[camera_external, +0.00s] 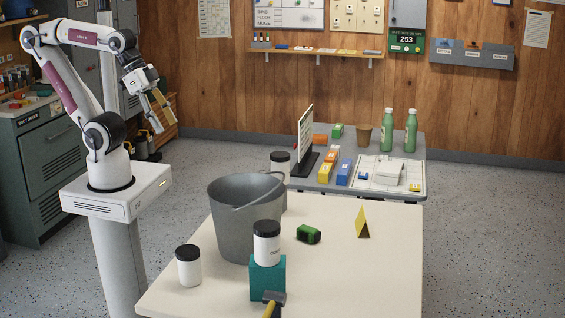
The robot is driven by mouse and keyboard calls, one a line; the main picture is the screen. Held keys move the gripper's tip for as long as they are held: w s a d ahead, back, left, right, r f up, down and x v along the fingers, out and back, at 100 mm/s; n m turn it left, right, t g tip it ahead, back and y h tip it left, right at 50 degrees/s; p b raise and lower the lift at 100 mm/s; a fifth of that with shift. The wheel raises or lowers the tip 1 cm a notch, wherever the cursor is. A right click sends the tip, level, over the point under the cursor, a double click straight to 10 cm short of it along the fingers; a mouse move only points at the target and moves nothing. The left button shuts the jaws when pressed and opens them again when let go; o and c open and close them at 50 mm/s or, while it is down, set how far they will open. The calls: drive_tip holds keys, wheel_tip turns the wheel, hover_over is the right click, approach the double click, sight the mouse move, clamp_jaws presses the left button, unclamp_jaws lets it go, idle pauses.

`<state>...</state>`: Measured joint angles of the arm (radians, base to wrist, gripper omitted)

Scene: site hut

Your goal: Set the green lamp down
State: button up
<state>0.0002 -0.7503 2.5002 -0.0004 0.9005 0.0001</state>
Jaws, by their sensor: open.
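A small green and black object (308,235), which looks like the green lamp, lies on the cream table (375,280), right of the grey bucket. Nothing holds it. My gripper (159,112) is open and empty. It is raised high at the left, out beyond the table's left side and well away from the lamp.
A grey bucket (228,222), a white jar (189,266), another jar (267,243) on a teal block (267,279), a hammer (272,300) and a yellow tent marker (362,223) stand around the table. The table's right front is clear. A grey side table (408,150) behind holds bottles and blocks.

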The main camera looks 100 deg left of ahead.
drive_tip(key=w+a+r, duration=0.1)
drive_tip(key=w+r, duration=0.1)
drive_tip(key=w, duration=0.6)
drive_tip(key=w+r, duration=0.3)
drive_tip(key=w, duration=0.5)
drive_tip(key=w+a+f+h, duration=0.1)
drive_tip(key=w+a+f, duration=0.1)
drive_tip(key=w, duration=0.6)
drive_tip(key=w+a+f, duration=0.2)
drive_tip(key=w+a, duration=0.1)
drive_tip(key=w, duration=0.6)
drive_tip(key=w+a+f+m+g, duration=0.1)
drive_tip(key=w+a+f+m, duration=0.15)
drive_tip(key=w+f, duration=0.75)
drive_tip(key=f+g, duration=0.1)
drive_tip(key=f, duration=0.4)
drive_tip(key=f+m+g+h, duration=0.1)
drive_tip(key=f, duration=0.4)
drive_tip(key=s+f+m, duration=0.1)
drive_tip(key=f, duration=0.4)
drive_tip(key=shift+d+f+m+g+h, duration=0.15)
drive_tip(key=shift+f+m+g+h, duration=0.15)
drive_tip(key=shift+f+g, duration=0.1)
drive_tip(key=shift+f, duration=0.2)
drive_tip(key=shift+f, duration=0.1)
